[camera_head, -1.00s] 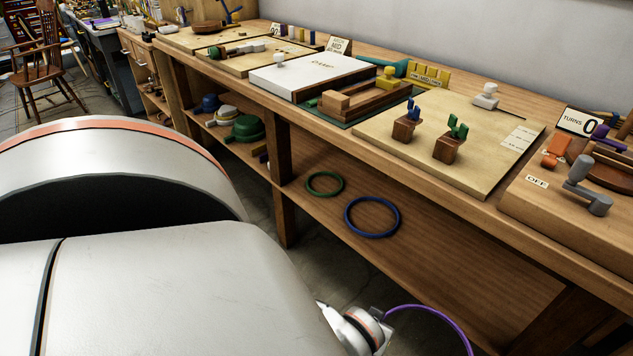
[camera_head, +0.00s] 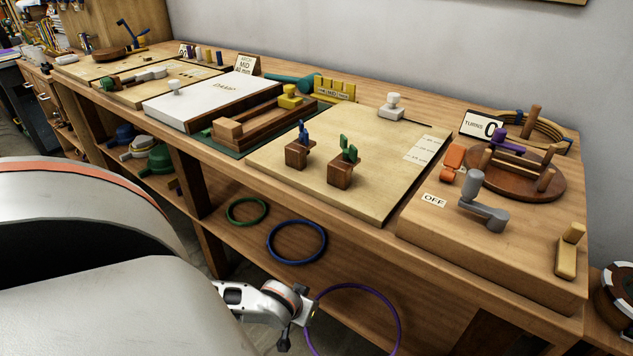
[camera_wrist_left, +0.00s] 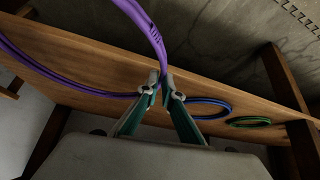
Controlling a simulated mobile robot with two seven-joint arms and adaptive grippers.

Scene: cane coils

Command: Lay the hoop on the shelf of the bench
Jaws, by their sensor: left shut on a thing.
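The purple hoop (camera_head: 372,293) is held by my left gripper (camera_head: 310,312) at its left side, in front of the bench (camera_head: 375,243). Its lower part is cut off by the picture's bottom edge. In the left wrist view my gripper's fingers (camera_wrist_left: 163,88) are shut on the purple hoop (camera_wrist_left: 146,22). The shelf (camera_head: 345,258) of the bench is below the top, and a blue hoop (camera_head: 270,243) and a smaller green hoop (camera_head: 229,213) lie on it. The shelf (camera_wrist_left: 90,68) also shows in the left wrist view. My right gripper is out of view.
Posts (camera_head: 190,182) divide the space under the bench top. Wooden boards, a grey crank (camera_head: 482,208) and small blocks crowd the top. Dark and green rounded items (camera_head: 158,160) stand on the shelf farther left. The shelf right of the blue hoop looks bare.

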